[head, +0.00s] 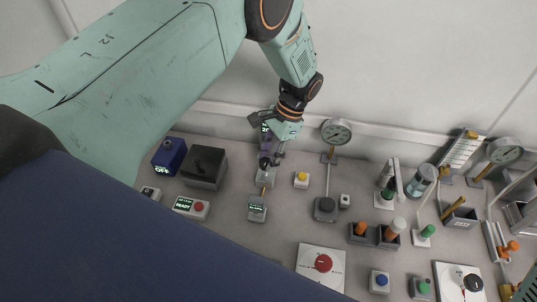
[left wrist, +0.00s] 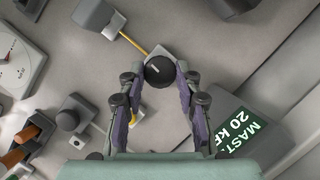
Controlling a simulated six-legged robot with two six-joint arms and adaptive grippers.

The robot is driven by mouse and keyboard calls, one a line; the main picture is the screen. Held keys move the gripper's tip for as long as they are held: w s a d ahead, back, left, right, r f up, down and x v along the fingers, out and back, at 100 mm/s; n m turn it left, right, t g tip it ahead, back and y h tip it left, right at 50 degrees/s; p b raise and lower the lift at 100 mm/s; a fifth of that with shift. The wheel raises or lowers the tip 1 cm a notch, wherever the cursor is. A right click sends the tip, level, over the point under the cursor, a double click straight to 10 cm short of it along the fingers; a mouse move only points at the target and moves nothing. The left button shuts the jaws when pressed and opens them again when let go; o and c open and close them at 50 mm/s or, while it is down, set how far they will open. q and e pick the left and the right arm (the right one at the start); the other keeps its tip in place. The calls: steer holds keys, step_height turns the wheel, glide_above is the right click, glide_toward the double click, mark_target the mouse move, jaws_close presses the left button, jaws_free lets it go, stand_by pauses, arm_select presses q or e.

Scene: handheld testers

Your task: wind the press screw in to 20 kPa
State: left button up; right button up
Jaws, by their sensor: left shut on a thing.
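The press screw's black round knob (left wrist: 160,70) with a white mark shows in the left wrist view, between my left gripper's fingertips. My left gripper (left wrist: 159,78) is shut on this knob. In the head view my left gripper (head: 266,163) points down at the bench and hides most of the knob and its mount. My right gripper is not in view.
A round gauge (head: 336,131) stands on a post to the right of the gripper. The right side is crowded.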

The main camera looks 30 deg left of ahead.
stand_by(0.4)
arm_select(q)
steer(key=o, duration=1.2)
steer(key=shift+c, duration=0.2)
steer(key=v, duration=1.2)
steer(key=shift+r, duration=0.1)
steer(key=shift+a, duration=0.1)
